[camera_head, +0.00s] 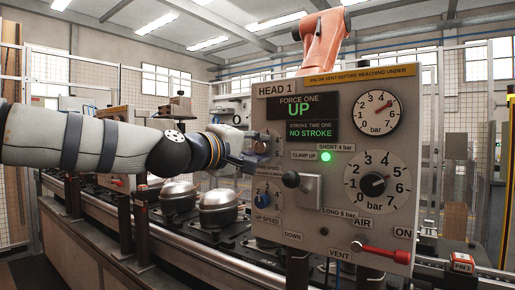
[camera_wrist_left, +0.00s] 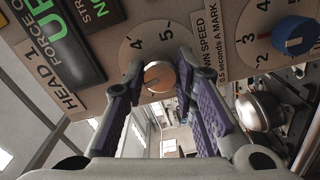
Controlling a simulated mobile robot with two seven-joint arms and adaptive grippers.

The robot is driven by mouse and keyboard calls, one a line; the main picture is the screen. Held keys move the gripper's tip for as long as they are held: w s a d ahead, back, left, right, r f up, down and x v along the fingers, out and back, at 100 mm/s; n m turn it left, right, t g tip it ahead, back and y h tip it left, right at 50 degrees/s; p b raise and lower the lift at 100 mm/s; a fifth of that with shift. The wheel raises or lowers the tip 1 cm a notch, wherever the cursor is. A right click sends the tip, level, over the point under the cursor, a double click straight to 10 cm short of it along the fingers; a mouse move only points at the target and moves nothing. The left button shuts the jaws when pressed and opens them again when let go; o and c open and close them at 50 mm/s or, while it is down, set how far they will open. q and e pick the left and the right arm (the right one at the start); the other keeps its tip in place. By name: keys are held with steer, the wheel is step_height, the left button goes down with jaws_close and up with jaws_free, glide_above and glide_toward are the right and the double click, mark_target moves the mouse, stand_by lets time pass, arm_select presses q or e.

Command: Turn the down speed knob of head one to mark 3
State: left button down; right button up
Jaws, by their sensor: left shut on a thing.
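The down speed knob (camera_wrist_left: 160,77), round with an orange-brown face and a pale rim, sits on a grey dial in the left wrist view. Its printed 4 and 5 show; other marks are covered, and I cannot read its pointer. My left gripper (camera_wrist_left: 161,72) has its purple-padded fingers on both sides of the knob and is shut on it. In the head view my left gripper (camera_head: 250,161) reaches the left edge of the HEAD 1 panel (camera_head: 341,92), where the knob (camera_head: 261,147) shows partly. My right gripper is not in view.
The blue up speed knob (camera_head: 262,200) is just below. A black-knobbed lever (camera_head: 291,179) stands out to the right. Two pressure gauges and a red-handled vent valve (camera_head: 380,252) are further right. Metal compressors (camera_head: 219,208) stand on the line behind the panel.

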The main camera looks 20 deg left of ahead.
arm_select(q)
steer(key=shift+m, duration=1.1)
steer(key=c, duration=1.3)
jaws_free()
steer(key=v, duration=1.2)
